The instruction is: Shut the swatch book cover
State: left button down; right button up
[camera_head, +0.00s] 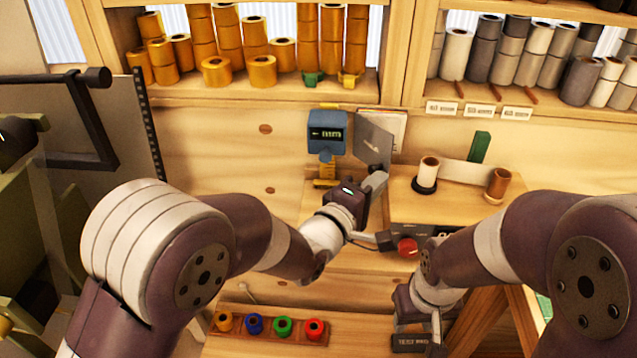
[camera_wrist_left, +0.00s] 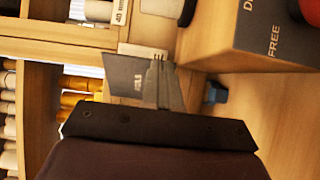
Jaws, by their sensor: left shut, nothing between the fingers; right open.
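My left gripper (camera_head: 378,182) is shut and empty, just below and in front of the cover. In the left wrist view the cover (camera_wrist_left: 126,80) shows with pale lettering beside the shut fingers (camera_wrist_left: 163,80), which overlap it; I cannot tell whether they touch. My right gripper (camera_head: 420,322) is low at the bench front, open, partly hidden by its own wrist.
A blue device (camera_head: 327,132) stands left of the cover. A wooden box with a red knob (camera_head: 407,247) and spools (camera_head: 428,172) on a stand are to the right. A rack of coloured rolls (camera_head: 270,340) lies in front. Shelves of foil rolls (camera_head: 262,70) line the back.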

pick_arm(q)
jog(key=shift+w+d+b, duration=0.25)
jog(key=shift+d+b, duration=0.1)
jog(key=shift+d, duration=0.35)
jog(key=shift+w+d+b, duration=0.2)
jog(key=shift+d+b, duration=0.1)
jog(key=shift+d, duration=0.4)
dwell(0.5)
